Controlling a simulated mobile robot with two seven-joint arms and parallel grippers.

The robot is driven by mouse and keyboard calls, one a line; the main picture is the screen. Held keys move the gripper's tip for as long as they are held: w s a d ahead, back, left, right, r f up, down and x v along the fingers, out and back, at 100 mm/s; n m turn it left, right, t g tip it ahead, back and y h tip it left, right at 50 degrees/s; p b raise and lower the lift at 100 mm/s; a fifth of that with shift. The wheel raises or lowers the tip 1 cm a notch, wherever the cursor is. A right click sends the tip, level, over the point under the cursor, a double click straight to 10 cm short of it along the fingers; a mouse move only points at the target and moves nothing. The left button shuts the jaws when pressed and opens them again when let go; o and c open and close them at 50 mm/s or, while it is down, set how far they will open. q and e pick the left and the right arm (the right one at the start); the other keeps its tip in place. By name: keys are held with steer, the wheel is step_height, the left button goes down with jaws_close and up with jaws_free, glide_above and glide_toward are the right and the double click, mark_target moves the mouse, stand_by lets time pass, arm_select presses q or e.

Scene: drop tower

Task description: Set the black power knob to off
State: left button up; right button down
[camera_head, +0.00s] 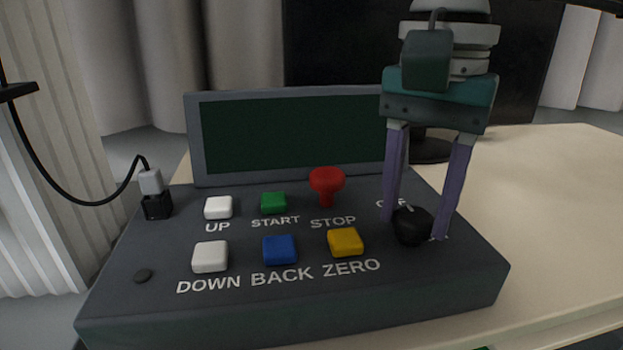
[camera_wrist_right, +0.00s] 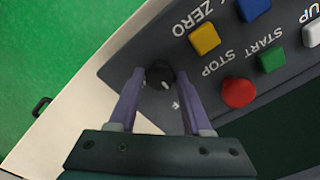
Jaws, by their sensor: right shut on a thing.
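The black power knob (camera_head: 412,227) sits at the right end of the grey control panel (camera_head: 300,318). Its white pointer mark faces the back of the panel, toward a partly hidden label that seems to read OFF (camera_head: 383,204). My right gripper (camera_head: 414,230) reaches down from above with its two purple fingers on either side of the knob, shut on it. In the right wrist view the knob (camera_wrist_right: 159,74) sits between the fingertips, its white mark toward the gripper body. A second label by the knob is mostly hidden by a finger. My left gripper is not in view.
Left of the knob are the red STOP button (camera_head: 326,182), yellow ZERO button (camera_head: 345,242), green START button (camera_head: 273,203), blue BACK button (camera_head: 279,250) and two white buttons. A dark screen (camera_head: 290,138) stands behind. A cabled plug (camera_head: 156,204) is at left.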

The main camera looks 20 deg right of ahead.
mark_target(415, 215)
steer(key=shift+c, duration=1.7)
jaws_free()
steer(key=shift+r, duration=0.15)
step_height(415, 215, up, 10)
steer(key=p, duration=0.2)
